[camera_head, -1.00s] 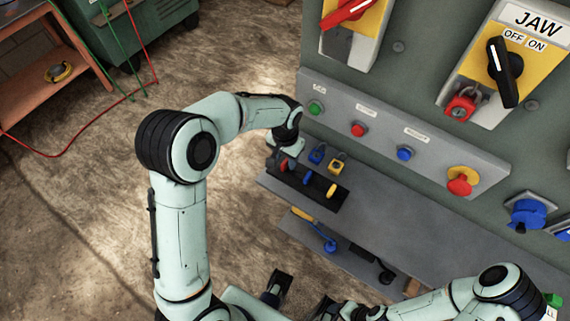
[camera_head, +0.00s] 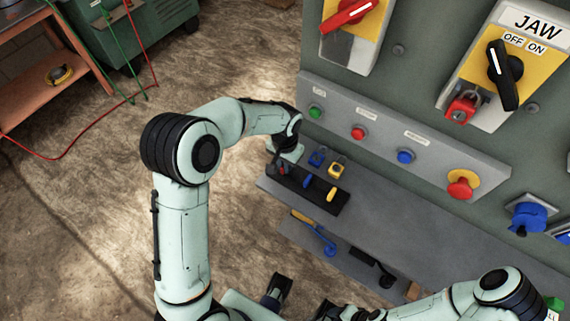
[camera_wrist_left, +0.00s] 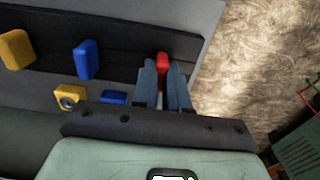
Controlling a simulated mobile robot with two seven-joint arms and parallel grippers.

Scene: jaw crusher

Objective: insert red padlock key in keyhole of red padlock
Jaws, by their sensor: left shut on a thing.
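The red padlock (camera_head: 460,108) hangs below the black knob of the JAW switch, at the upper right of the head view. Its keyhole is on the face turned towards me. The red key (camera_wrist_left: 162,61) stands at the end of the black key holder (camera_wrist_left: 120,38). My left gripper (camera_wrist_left: 163,75) is shut on the red key's head, with a finger on each side of it. In the head view my left gripper (camera_head: 279,165) is at the left end of the holder and largely covers the key. My right arm is at the lower right; its gripper's jaws are unclear.
A blue key (camera_head: 308,181) and a yellow key (camera_head: 332,193) stand in the same holder. A blue padlock (camera_head: 317,157) and a yellow padlock (camera_head: 337,170) are on the shelf (camera_head: 400,215) beside it. The button panel (camera_head: 385,125) rises behind the shelf.

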